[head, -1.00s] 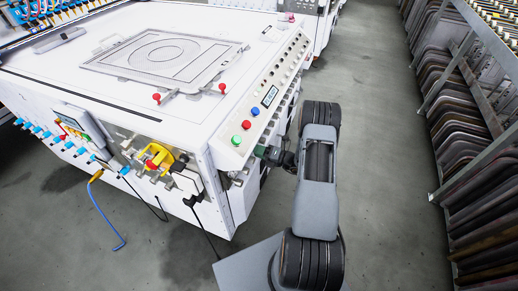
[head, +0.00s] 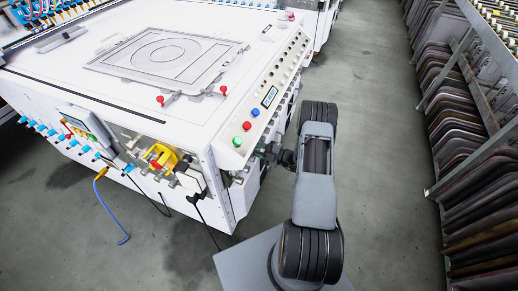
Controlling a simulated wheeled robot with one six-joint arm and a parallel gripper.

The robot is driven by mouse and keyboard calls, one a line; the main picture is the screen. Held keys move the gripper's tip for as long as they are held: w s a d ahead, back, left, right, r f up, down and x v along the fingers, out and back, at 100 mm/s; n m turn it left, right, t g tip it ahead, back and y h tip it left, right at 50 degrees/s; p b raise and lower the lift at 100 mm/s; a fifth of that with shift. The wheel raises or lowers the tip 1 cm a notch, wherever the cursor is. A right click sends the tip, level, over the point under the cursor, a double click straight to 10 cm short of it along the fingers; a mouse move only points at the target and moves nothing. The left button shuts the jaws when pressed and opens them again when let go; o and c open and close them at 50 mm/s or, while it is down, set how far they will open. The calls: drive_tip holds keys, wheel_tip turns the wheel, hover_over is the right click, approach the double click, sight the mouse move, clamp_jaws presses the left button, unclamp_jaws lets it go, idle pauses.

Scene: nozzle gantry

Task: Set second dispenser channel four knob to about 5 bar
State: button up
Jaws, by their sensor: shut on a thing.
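A white machine (head: 60,95) fills the left of the head view. Along its right side, under the sloped button panel (head: 262,110), runs a row of small fittings, too small to read. My gripper (head: 266,153) is at this side, just below the panel's near end. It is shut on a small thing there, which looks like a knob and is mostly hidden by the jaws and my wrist. No channel number, pointer or pressure reading can be made out.
Green and red buttons and a small display (head: 270,96) sit on the panel just above my gripper. A blue hose (head: 109,210) and dark cables hang at the machine's near face. A rack of dark trays (head: 480,150) stands at right. The grey floor aisle (head: 390,130) between is clear.

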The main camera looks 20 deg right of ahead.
drive_tip(key=shift+m, duration=1.1)
drive_tip(key=o, duration=0.6)
drive_tip(key=shift+o, duration=0.2)
drive_tip(key=shift+d, duration=0.1)
drive_tip(key=v, duration=1.3)
drive_tip(key=shift+s+d+p, duration=0.25)
drive_tip(key=shift+s+p, duration=0.1)
